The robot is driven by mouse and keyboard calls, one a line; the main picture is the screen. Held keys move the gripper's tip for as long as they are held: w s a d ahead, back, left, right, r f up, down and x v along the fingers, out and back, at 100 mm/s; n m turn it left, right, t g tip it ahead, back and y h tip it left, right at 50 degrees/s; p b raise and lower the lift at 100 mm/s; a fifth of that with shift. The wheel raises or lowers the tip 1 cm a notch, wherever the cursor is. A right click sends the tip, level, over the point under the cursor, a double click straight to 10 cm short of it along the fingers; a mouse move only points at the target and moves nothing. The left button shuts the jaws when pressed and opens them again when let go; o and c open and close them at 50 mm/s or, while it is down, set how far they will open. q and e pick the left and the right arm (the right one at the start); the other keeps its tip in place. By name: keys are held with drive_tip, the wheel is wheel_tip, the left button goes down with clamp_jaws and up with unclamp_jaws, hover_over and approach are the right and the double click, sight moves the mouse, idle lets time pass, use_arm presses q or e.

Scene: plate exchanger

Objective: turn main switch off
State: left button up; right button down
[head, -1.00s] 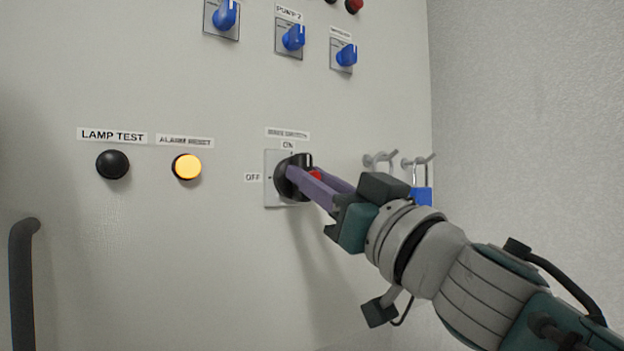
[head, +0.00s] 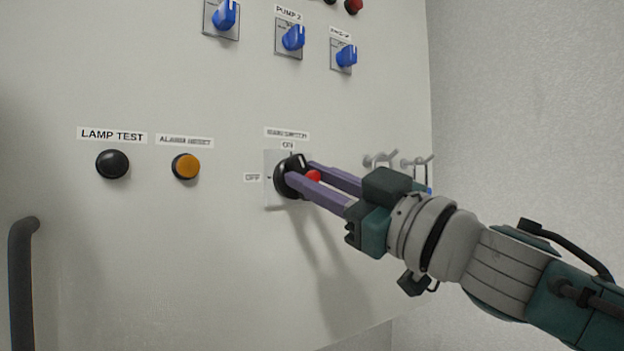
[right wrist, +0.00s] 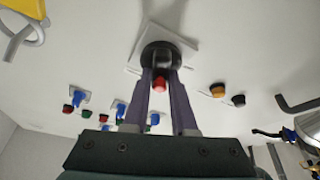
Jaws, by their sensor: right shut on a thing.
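The main switch (head: 281,181) is a black round rotary knob with a red part (head: 313,176), on a pale square plate on the cabinet front. ON is marked above it and OFF to its left. My right gripper (head: 304,175) is shut on the knob, with one purple finger on each side. The right wrist view shows the knob (right wrist: 160,53) and its red part (right wrist: 157,86) between the fingers. The fingers partly hide the knob, and I cannot tell its exact pointing direction.
The black lamp test button (head: 112,164) and amber alarm reset button (head: 186,166) are to the left. Blue selector knobs (head: 293,38) are above. Metal hooks (head: 380,159) are close behind my right arm. A dark cabinet handle (head: 22,285) stands at far left.

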drive_tip(key=n+g, duration=0.1)
drive_tip(key=n, duration=0.1)
drive_tip(key=n+g+y, duration=0.1)
drive_tip(key=n, duration=0.2)
drive_tip(key=shift+r, duration=0.1)
drive_tip(key=n+g+p, duration=0.1)
drive_tip(key=n, duration=0.2)
drive_tip(key=shift+r+g, duration=0.1)
drive_tip(key=shift+g, duration=0.2)
drive_tip(key=n+g+p, duration=0.1)
drive_tip(key=n, duration=0.3)
drive_tip(key=shift+h, duration=0.3)
drive_tip(key=shift+n+g+h+p, duration=0.5)
drive_tip(key=shift+n+p, duration=0.4)
drive_tip(key=shift+n, duration=0.5)
drive_tip(key=c, duration=0.7)
unclamp_jaws()
drive_tip(key=shift+d, duration=0.1)
